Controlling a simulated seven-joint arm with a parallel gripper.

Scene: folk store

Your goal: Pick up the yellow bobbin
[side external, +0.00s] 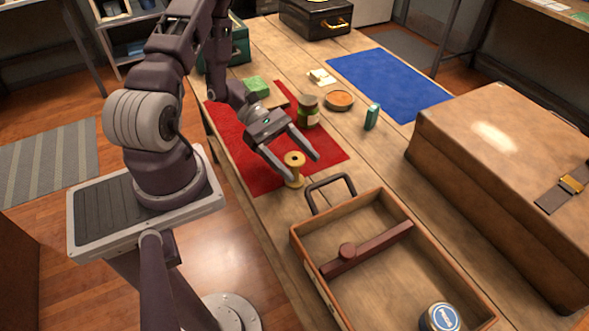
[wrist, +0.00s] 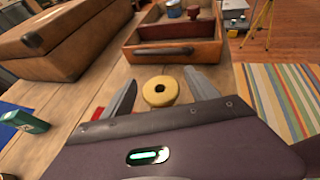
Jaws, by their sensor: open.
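The yellow bobbin (side external: 294,168) stands upright on the red mat (side external: 228,140), near the mat's front edge. In the wrist view the bobbin (wrist: 160,91) is seen from above, with its dark centre hole, between the two fingers. My gripper (side external: 297,168) is open, with one finger on each side of the bobbin's top in the side view. The gripper also shows in the wrist view (wrist: 161,90). I cannot tell whether either finger touches the bobbin. The bobbin's lower part is hidden in the wrist view.
A wooden tray (side external: 305,262) with a dark handle and a blue-lidded tin (side external: 440,318) lies close in front. A green jar (side external: 308,111), an orange-topped round dish (side external: 339,100) and a small green bottle (side external: 372,117) stand behind. A large brown case (side external: 480,165) is at right.

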